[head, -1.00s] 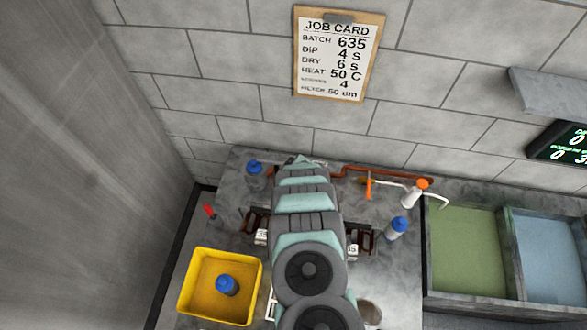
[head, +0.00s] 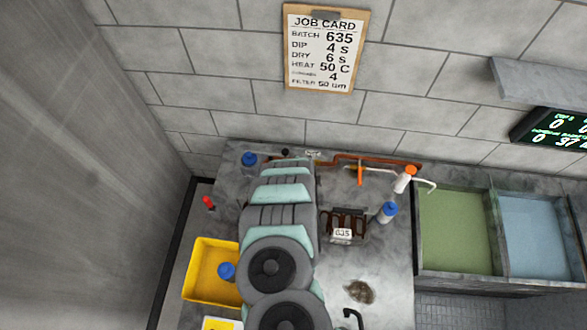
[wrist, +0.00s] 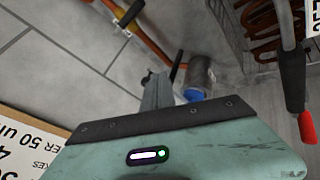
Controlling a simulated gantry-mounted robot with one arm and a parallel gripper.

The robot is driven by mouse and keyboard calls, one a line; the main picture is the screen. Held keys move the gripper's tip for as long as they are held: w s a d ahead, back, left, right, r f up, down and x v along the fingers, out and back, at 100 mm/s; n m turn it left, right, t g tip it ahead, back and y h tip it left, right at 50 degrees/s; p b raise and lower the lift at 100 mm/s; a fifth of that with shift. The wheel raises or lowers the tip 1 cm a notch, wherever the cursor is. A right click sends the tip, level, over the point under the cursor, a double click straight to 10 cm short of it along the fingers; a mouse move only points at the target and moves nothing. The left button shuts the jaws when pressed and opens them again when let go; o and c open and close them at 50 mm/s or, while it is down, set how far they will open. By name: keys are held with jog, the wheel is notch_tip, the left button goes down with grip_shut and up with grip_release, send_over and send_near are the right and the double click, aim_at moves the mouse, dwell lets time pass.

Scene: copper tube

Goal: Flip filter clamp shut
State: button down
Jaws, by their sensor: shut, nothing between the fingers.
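My gripper (wrist: 158,84) points away from the camera in the wrist view, its grey fingers together and empty, beyond the teal housing. In the head view my arm hides it. A copper pipe (head: 375,162) runs along the back wall. A black lever-like handle (wrist: 132,12) sits by the pipe at the top of the wrist view, apart from the fingers. It may be the filter clamp's lever; I cannot tell whether it is open. A small pale fitting (head: 313,155) shows on the pipe just beyond my arm in the head view.
A blue-capped bottle (wrist: 197,80) stands just behind the fingers. A wire rack (wrist: 235,25) with copper coils and a black-and-red handle (wrist: 297,85) are to the right. A yellow bin (head: 208,270) is at left; the green tank (head: 453,240) and blue tank (head: 540,235) are at right.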

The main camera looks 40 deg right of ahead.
jog(key=shift+s+d+p+v, duration=0.15)
jog(key=shift+p+v, duration=0.4)
jog(key=shift+v, duration=0.4)
jog(key=shift+d+p+v, duration=0.1)
jog(key=shift+p+v, duration=0.5)
jog(key=shift+v, duration=0.4)
jog(key=shift+s+d+p+v, duration=0.15)
jog(key=shift+p+v, duration=0.4)
jog(key=shift+v, duration=0.4)
